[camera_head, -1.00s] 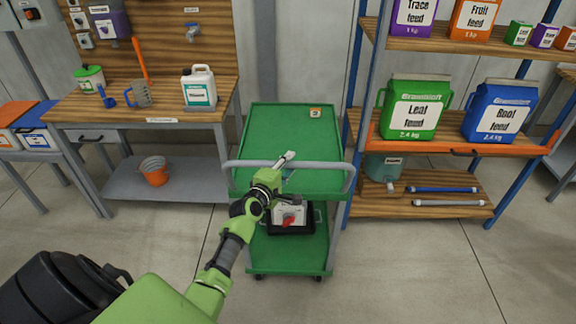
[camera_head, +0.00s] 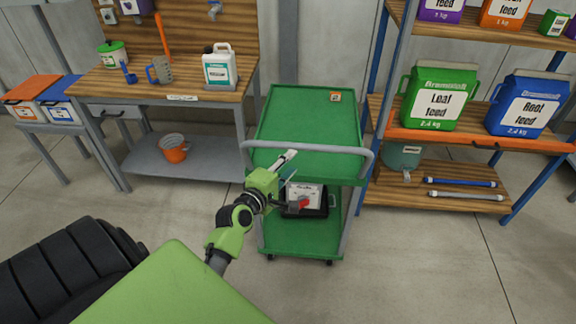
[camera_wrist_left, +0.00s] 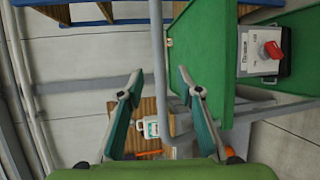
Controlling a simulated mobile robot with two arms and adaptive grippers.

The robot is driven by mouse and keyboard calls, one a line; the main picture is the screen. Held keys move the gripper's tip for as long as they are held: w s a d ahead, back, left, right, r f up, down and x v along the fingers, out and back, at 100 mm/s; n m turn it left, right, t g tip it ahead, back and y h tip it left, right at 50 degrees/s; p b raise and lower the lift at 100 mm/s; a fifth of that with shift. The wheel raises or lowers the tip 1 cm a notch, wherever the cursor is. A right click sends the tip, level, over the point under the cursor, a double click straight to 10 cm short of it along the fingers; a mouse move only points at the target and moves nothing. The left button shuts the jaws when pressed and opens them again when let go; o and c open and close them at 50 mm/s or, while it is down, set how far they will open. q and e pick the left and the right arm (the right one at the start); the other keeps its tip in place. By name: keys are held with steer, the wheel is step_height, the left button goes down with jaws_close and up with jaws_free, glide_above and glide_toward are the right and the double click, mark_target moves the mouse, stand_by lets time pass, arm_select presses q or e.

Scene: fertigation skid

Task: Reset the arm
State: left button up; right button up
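My left arm reaches up from the bottom of the head view. My left gripper (camera_head: 288,181) is open, with its fingers spread near the front of the green cart (camera_head: 308,118). It overlaps the cart's handle side in the picture; I cannot tell whether it touches. In the left wrist view the two fingers of the gripper (camera_wrist_left: 160,77) stand well apart with nothing held between them. My right arm and gripper are not in view.
A box with a red knob (camera_head: 304,196) sits in a black tray on the cart's lower shelf. A workbench (camera_head: 165,86) with a white jug (camera_head: 220,69) stands left. A rack with a green Leaf feed bag (camera_head: 437,97) and blue Root feed bag (camera_head: 527,104) stands right. Floor is clear in front.

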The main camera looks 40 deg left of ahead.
arm_select(q)
steer(key=shift+s, duration=0.3)
steer(key=s+d+f+m+g+h+b, duration=0.1)
steer(key=s+d+f+m+g, duration=0.3)
steer(key=f, duration=0.9)
steer(key=s+d+f+m+g+h+b, duration=0.1)
steer(key=s+d+f+m, duration=0.4)
steer(key=f, duration=0.8)
steer(key=s+d+f+m+g+h+b, duration=0.1)
steer(key=s+d+f+m+g, duration=0.15)
steer(key=s+f, duration=0.7)
steer(key=s+d+f+m+g+b, duration=0.1)
steer(key=s+d+f+m+g, duration=0.1)
steer(key=s+f+m, duration=0.4)
steer(key=s+d+f+m+g+b, duration=0.1)
steer(key=s+f+m+g, duration=0.4)
steer(key=s+f, duration=1)
steer(key=s+d, duration=0.1)
steer(key=s, duration=0.7)
steer(key=shift+d+f+m, duration=0.35)
steer(key=shift+d+f, duration=0.05)
